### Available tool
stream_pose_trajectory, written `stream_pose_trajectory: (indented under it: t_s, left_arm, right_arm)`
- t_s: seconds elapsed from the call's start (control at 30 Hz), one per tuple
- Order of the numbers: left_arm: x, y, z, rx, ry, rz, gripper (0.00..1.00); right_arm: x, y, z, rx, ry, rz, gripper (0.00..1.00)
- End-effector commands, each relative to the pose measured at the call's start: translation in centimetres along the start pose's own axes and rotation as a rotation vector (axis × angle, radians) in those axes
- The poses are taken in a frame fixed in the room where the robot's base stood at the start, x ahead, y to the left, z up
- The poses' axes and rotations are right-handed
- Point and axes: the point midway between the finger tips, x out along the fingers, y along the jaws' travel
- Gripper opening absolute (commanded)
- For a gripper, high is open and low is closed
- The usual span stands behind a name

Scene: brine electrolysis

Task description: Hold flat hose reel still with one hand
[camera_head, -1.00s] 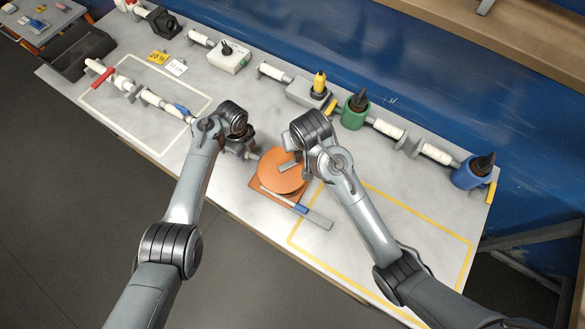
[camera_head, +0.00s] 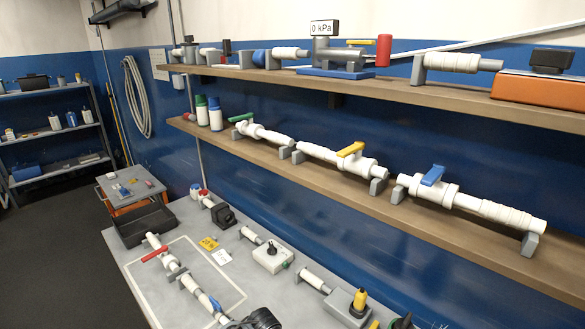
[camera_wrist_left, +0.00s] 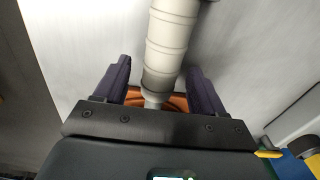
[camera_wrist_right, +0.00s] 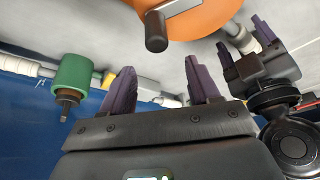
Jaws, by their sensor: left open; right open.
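The orange hose reel (camera_wrist_right: 190,18) fills the top of the right wrist view, with a dark round handle (camera_wrist_right: 156,32) sticking out from it. My right gripper (camera_wrist_right: 161,73) is open and empty, with its fingers apart from the reel and its handle. A sliver of orange (camera_wrist_left: 176,101) also shows in the left wrist view, low between the fingers and mostly hidden. My left gripper (camera_wrist_left: 161,72) is open, with a white hose or pipe piece (camera_wrist_left: 170,45) between its fingers; I cannot tell whether they touch. The head view does not show the reel.
A green holder (camera_wrist_right: 72,74) stands to the left in the right wrist view. My left gripper and wrist are close by on the right there. In the head view, the bench (camera_head: 135,265) holds pipe pieces and a grey box (camera_head: 345,305). Shelves with valves (camera_head: 435,177) run above it.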

Motion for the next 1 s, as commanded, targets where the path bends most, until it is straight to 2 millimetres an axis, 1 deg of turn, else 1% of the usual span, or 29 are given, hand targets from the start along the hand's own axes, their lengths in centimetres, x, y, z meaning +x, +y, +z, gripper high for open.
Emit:
stream_pose_trajectory:
  t_s: [0.4, 0.6, 0.8, 1.0]
  left_arm:
    - [-7.2, -0.1, 0.0, -0.001, -0.001, -0.004, 0.7]
    - [-9.8, -0.1, 0.0, 0.001, -0.002, -0.003, 0.7]
    - [-10.9, 0.0, 0.0, 0.0, -0.002, -0.002, 0.7]
    - [-11.1, 0.0, 0.0, 0.0, -0.002, -0.001, 0.7]
  right_arm:
    - [0.0, 0.0, 0.0, 0.0, 0.0, 0.0, 0.61]
    - [0.0, 0.0, 0.0, 0.0, 0.0, 0.0, 0.61]
    - [0.0, 0.0, 0.0, 0.0, 0.0, 0.0, 0.61]
    - [0.0, 0.0, 0.0, 0.0, 0.0, 0.0, 0.61]
